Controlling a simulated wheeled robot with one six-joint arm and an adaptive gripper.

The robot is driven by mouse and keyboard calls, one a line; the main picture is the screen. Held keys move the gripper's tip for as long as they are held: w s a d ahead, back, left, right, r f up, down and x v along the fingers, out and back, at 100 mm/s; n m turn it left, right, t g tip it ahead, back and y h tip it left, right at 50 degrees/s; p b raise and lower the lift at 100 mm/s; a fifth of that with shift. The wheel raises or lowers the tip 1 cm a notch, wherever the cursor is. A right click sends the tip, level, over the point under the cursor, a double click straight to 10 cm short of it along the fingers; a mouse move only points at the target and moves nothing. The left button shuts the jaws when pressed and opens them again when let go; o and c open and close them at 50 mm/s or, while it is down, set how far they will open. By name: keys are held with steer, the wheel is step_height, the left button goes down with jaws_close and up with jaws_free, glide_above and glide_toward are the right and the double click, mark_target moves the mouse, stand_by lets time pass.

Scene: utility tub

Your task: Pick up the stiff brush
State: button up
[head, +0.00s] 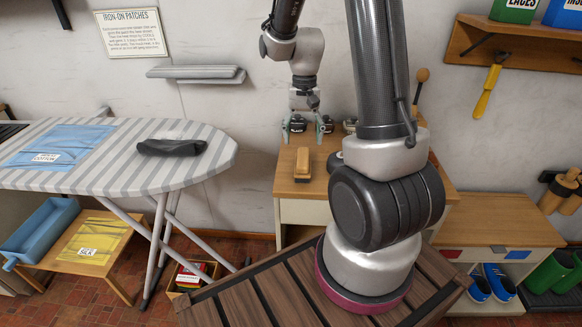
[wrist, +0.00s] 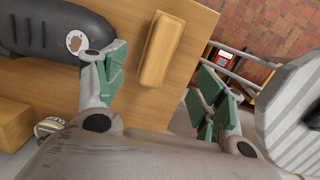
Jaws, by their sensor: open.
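In the wrist view the same brush (wrist: 161,48) lies slantwise near the cabinet top's edge, ahead of my fingers. My gripper (head: 307,127) is open with nothing between its green-padded fingers. In the head view it hangs just behind and above the brush. In the wrist view my gripper (wrist: 161,82) has one finger on each side of the brush's line, apart from it.
A dark shoe-like object (wrist: 55,25) with a pale patch lies beside the brush, close to my left finger. A small tin (wrist: 50,127) and a wooden block (wrist: 14,125) are nearby. The striped ironing board (head: 110,178) stands left of the cabinet (head: 310,190).

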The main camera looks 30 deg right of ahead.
mark_target(303, 156)
steer(key=shift+w+f+m, duration=0.1)
steer(key=shift+f+m, duration=0.15)
steer(key=shift+m, duration=0.05)
steer(key=f, duration=0.2)
steer(key=s+f, duration=0.1)
steer(key=f, duration=0.4)
steer(key=shift+s+a+f, duration=0.15)
steer(key=shift+a+f, duration=0.05)
steer(key=shift+c, duration=0.2)
steer(key=c, duration=1.2)
step_height(303, 156, up, 10)
steer(key=shift+r, duration=0.1)
